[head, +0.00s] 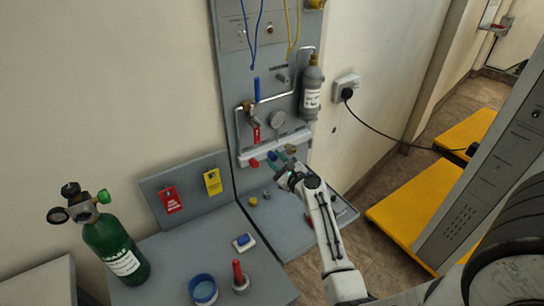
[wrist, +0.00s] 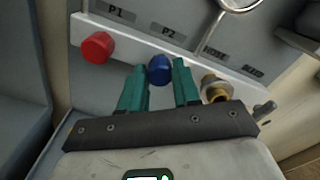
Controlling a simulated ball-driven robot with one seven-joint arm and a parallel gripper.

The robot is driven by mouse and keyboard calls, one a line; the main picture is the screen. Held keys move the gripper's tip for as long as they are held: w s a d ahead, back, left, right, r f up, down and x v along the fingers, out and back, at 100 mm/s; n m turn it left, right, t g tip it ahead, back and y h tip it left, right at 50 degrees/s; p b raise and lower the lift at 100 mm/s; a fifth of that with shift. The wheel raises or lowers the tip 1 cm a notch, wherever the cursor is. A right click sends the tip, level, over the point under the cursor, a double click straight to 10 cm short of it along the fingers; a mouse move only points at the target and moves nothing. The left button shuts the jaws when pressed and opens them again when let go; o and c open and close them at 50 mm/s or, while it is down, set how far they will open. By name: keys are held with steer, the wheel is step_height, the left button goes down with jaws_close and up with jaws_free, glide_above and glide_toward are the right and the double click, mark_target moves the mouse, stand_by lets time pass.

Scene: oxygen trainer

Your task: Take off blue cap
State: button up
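The blue cap (wrist: 159,69) sits on a port of the white manifold strip, below the P2 label in the wrist view. It also shows small in the head view (head: 272,156), just beyond my gripper. My gripper (wrist: 160,74) has two teal fingers, open, one on each side of the blue cap. A gap shows on both sides, and I cannot tell whether either finger touches it. My gripper also shows in the head view (head: 277,161), reaching to the manifold from the right.
A red cap (wrist: 97,47) is left of the blue cap, and a brass fitting (wrist: 215,88) is close to the right finger. A gauge (head: 278,119) is above. Below, the grey bench (head: 170,265) holds a green cylinder (head: 115,248), a blue cup (head: 203,289) and small parts.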

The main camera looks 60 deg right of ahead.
mark_target(274, 159)
jaws_close()
steer(key=shift+f+n+b, duration=0.2)
steer(key=shift+n+b, duration=0.55)
steer(key=shift+n, duration=0.05)
steer(key=shift+r+n+b, duration=0.2)
steer(key=shift+n+b, duration=0.15)
steer(key=shift+n, duration=0.65)
steer(key=shift+v, duration=2.1)
steer(key=shift+p, duration=0.3)
